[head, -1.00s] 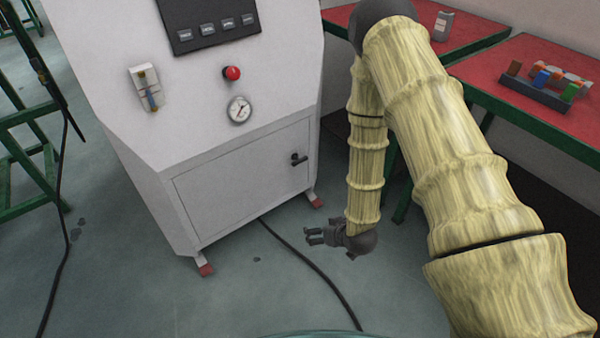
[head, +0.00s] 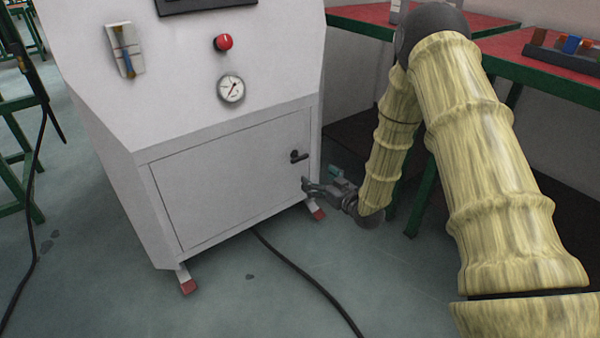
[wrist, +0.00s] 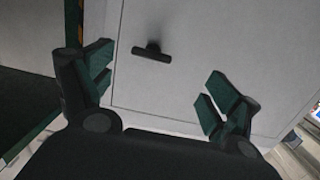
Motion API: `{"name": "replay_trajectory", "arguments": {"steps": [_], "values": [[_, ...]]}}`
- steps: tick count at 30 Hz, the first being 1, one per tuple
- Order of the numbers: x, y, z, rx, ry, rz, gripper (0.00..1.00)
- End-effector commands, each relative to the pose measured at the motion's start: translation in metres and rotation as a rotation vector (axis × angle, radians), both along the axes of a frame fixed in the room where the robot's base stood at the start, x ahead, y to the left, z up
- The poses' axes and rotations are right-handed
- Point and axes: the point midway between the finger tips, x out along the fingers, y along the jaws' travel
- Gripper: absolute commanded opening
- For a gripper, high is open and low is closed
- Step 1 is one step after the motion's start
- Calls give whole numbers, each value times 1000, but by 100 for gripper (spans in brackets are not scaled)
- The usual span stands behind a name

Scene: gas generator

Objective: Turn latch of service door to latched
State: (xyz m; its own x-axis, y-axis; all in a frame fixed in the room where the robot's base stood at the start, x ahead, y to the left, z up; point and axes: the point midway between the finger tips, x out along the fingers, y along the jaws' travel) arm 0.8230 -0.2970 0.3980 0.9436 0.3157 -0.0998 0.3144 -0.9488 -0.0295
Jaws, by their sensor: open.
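The service door (head: 230,185) is a light grey panel low on the white cabinet and looks closed. Its latch (head: 299,156) is a small dark handle near the door's upper right corner. In the wrist view the latch (wrist: 152,51) is a dark T-shaped handle ahead of the fingers, between them but left of the middle. My gripper (head: 307,187) is just below the latch in the head view, pointing at the cabinet. In the wrist view my gripper (wrist: 160,90) has its fingers spread wide with nothing between them. It is apart from the latch.
A black cable (head: 300,275) lies on the floor. Red-topped tables (head: 540,65) stand behind and to the right of my arm. The floor before the cabinet is mostly clear.

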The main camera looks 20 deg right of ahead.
Motion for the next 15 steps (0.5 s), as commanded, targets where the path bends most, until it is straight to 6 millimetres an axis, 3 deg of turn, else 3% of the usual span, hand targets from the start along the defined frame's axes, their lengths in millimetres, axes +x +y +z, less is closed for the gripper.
{"name": "replay_trajectory", "arguments": {"steps": [1, 15], "values": [[6, -3, -7, 2, -26, 5, 89], [34, -4, 3, 6, -107, 29, 89]]}}
